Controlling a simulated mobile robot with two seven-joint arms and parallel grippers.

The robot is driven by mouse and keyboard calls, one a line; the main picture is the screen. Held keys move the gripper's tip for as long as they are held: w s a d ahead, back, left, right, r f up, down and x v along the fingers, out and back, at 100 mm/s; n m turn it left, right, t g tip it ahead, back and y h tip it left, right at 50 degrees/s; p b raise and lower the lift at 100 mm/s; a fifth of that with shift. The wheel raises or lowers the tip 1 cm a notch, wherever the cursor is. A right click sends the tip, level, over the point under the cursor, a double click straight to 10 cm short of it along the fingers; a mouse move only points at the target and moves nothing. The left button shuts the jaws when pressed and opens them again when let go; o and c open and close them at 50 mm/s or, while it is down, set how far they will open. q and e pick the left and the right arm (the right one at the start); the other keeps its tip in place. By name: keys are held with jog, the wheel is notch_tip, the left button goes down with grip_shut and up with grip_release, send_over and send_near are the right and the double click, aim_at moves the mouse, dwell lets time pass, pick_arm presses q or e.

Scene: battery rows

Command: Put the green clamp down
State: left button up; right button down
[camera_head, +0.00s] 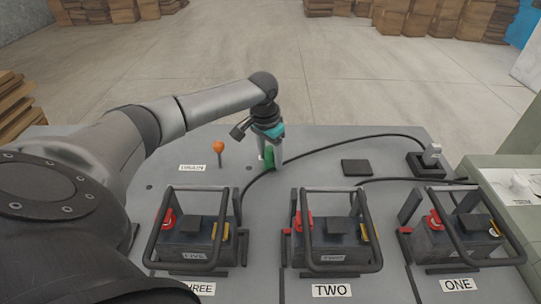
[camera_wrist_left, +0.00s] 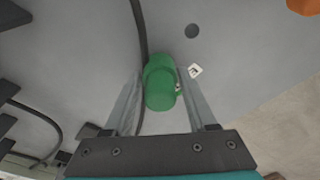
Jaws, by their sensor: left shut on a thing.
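The green clamp (camera_wrist_left: 160,85) is between the two fingers of my left gripper (camera_wrist_left: 158,88) in the left wrist view. The gripper is shut on it. In the head view the left gripper (camera_head: 268,155) points down over the grey table behind the battery rows, and a bit of the green clamp (camera_head: 268,157) shows at its fingers. A black cable passes close beside the clamp in the wrist view. I cannot tell whether the clamp touches the table. My right gripper is not in view.
Three caged batteries stand in front, labelled THREE, TWO (camera_head: 332,240) and ONE (camera_head: 463,235). An orange-topped peg (camera_head: 218,150) stands left of the gripper. A black cable (camera_head: 345,140) arcs right to a black block (camera_head: 428,163). A flat black pad (camera_head: 356,167) lies between.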

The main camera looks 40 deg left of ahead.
aim_at(267, 151)
pick_arm(q)
jog(key=o, duration=1)
jog(key=shift+c, duration=0.2)
jog(key=o, duration=0.4)
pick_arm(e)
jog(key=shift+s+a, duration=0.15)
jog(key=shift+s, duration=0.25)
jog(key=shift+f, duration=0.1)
pick_arm(q)
jog(key=shift+r, duration=0.4)
jog(key=r+p, duration=0.1)
jog(key=r, duration=0.2)
jog(key=s+r+p, duration=0.1)
jog(key=r, duration=0.3)
jog(key=r+p, duration=0.1)
jog(key=r, duration=0.2)
jog(key=shift+s+r, duration=0.15)
jog(key=shift+r, duration=0.5)
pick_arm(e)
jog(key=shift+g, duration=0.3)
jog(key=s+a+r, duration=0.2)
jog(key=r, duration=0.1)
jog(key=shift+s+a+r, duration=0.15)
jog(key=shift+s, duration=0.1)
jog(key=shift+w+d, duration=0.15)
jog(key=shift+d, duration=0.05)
